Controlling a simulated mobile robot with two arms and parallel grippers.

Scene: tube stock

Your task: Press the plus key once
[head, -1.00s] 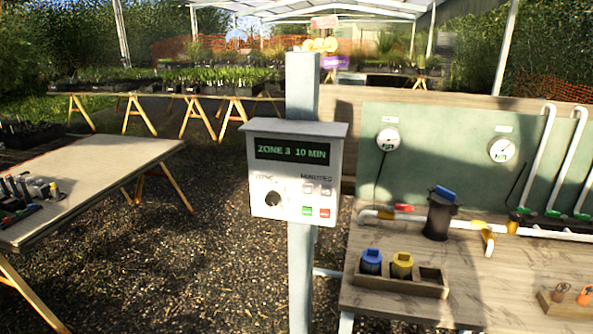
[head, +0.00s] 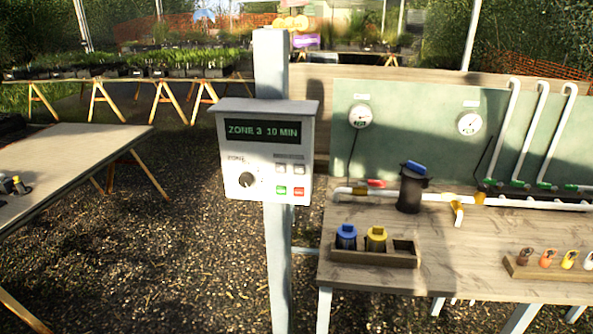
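A white control box (head: 264,150) is mounted on a grey post (head: 276,255) near the middle of the head view. Its dark display (head: 262,131) reads "ZONE 3 10 MIN" in green. A black knob (head: 247,180) sits at the lower left of its face. Two small grey keys (head: 290,168) sit at the right; their symbols are too small to read, so I cannot tell which is plus. Below them are a green key (head: 281,190) and a red key (head: 299,191). Neither of my grippers is in view.
A wooden bench (head: 480,235) stands right of the post, with a wooden holder (head: 375,257), a black canister (head: 411,190) and white pipes. Another table (head: 75,165) stands at the left. Gravel ground (head: 190,260) lies open in front of the post.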

